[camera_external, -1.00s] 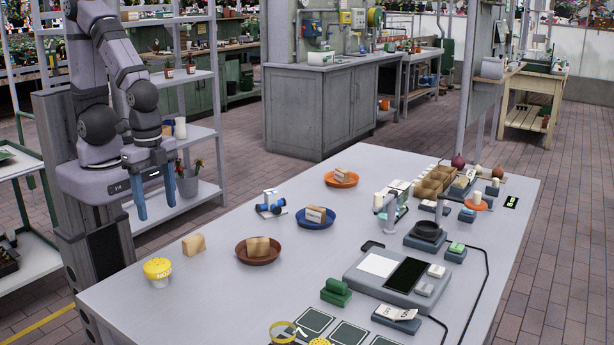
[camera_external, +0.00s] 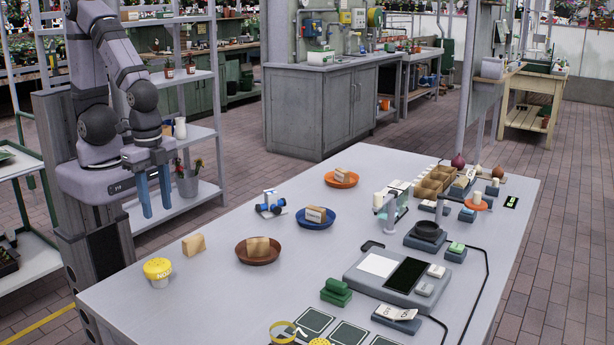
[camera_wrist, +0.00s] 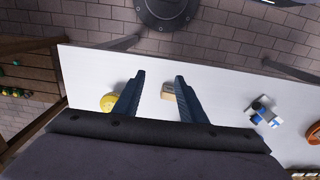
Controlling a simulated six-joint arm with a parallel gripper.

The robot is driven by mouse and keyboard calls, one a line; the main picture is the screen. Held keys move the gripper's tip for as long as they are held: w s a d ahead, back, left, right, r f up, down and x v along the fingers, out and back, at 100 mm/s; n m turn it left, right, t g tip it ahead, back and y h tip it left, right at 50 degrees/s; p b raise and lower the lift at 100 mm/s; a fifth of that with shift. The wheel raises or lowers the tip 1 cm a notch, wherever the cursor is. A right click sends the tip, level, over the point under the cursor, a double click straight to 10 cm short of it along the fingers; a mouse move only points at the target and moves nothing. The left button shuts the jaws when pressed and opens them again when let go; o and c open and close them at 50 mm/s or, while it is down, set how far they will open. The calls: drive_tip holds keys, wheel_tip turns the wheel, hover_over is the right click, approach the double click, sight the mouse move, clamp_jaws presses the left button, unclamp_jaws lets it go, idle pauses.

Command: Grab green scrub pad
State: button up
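Two dark green blocks (camera_external: 336,290), one above the other, sit near the front middle of the table; I cannot tell for sure whether one is the scrub pad. A smaller green-topped block (camera_external: 456,248) lies farther right, beside a dark round dish. My gripper (camera_external: 157,209) hangs at the table's left end, well away from both, with its blue fingers pointing down. In the wrist view the fingers (camera_wrist: 160,78) are apart with nothing held between them. A tan block (camera_wrist: 168,91) shows below, between them. The green blocks cannot be made out in the wrist view.
A yellow-lidded cup (camera_external: 158,270) and a tan block (camera_external: 193,244) stand at the table's left end. Dishes with blocks (camera_external: 242,256) run along the middle. A grey device (camera_external: 360,279) with a cable lies right of the green blocks. Bare table separates the dishes from the green blocks.

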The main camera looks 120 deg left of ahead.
sight(331, 280)
drive_tip(key=w+a+f+t, duration=0.1)
drive_tip(key=w+t, duration=0.1)
drive_tip(key=w, duration=0.5)
drive_tip(key=w+a+f+t, duration=0.1)
drive_tip(key=w+a+t, duration=0.1)
drive_tip(key=w, duration=0.6)
drive_tip(key=w+a+f+t, duration=0.1)
drive_tip(key=w+f+t, duration=0.1)
drive_tip(key=w, duration=0.6)
drive_tip(key=shift+w+a+t+y, duration=0.15)
drive_tip(key=shift+a+t+y, duration=0.15)
drive_tip(key=shift+t, duration=0.1)
drive_tip(key=w+a+t, duration=0.1)
drive_tip(key=w+t, duration=0.1)
drive_tip(key=w, duration=0.2)
drive_tip(key=w+f+t, duration=0.1)
drive_tip(key=w, duration=0.3)
drive_tip(key=w+a+t, duration=0.1)
drive_tip(key=w+t, duration=0.1)
drive_tip(key=w, duration=0.2)
drive_tip(key=shift+a+f+t+p, duration=0.3)
drive_tip(key=shift+a+f+p, duration=0.05)
drive_tip(key=shift+f+p, duration=0.05)
drive_tip(key=shift+w+a+t, duration=0.1)
drive_tip(key=shift+w+t, duration=0.5)
drive_tip(key=shift+w, duration=0.05)
drive_tip(key=shift+p+x, duration=0.35)
drive_tip(key=shift+x, duration=0.6)
drive_tip(key=shift+w, duration=0.1)
